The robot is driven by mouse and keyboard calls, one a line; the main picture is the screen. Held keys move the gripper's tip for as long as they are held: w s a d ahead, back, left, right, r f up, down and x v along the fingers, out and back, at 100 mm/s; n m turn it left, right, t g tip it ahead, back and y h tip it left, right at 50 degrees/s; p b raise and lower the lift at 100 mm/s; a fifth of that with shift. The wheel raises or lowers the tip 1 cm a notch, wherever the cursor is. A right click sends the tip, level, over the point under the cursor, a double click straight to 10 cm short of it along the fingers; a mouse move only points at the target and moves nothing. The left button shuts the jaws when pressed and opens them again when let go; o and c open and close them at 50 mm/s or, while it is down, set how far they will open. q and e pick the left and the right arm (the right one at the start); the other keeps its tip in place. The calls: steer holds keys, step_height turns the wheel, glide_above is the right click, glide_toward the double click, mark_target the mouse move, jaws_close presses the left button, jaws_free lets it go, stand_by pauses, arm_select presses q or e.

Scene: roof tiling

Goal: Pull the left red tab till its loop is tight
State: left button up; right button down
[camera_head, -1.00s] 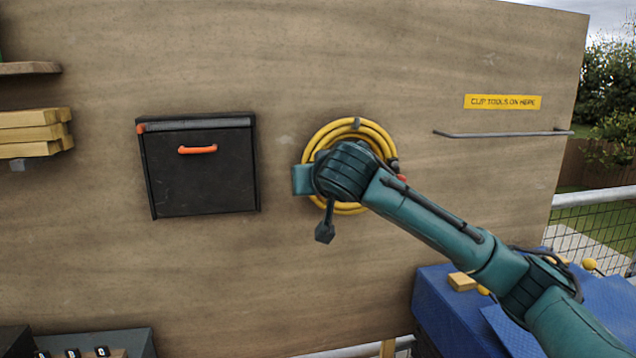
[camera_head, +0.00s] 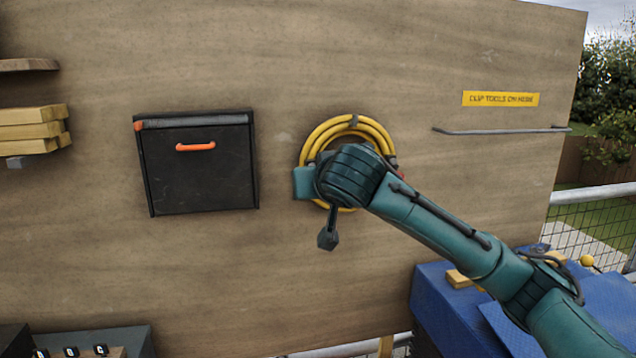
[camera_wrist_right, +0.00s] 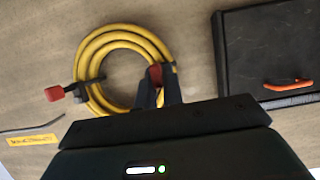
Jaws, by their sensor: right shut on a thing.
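A yellow hose coil (camera_head: 324,131) hangs on the wooden panel, partly hidden behind my right wrist in the head view. In the right wrist view the coil (camera_wrist_right: 98,60) is seen turned around. My right gripper (camera_wrist_right: 159,88) is shut on a red tab (camera_wrist_right: 154,74) at the coil's side nearest the black box, the left one in the head view. A second red tab (camera_wrist_right: 54,93) sticks out from a dark strap on the opposite side. The held tab's loop is mostly hidden by the fingers, so its tightness cannot be told. My left gripper is not in view.
A black box (camera_head: 200,185) with an orange handle is mounted left of the coil. A dark rail (camera_head: 500,132) runs below a yellow sign (camera_head: 500,99) at the right. Wood blocks (camera_head: 28,131) sit at the far left. A blue-covered table (camera_head: 440,300) stands below right.

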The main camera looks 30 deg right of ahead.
steer(key=shift+s, duration=0.3)
steer(key=c, duration=1)
jaws_free()
steer(key=shift+o, duration=0.2)
steer(key=s+a, duration=0.1)
steer(key=s, duration=0.4)
steer(key=shift+s+a, duration=0.3)
steer(key=shift+s, duration=0.1)
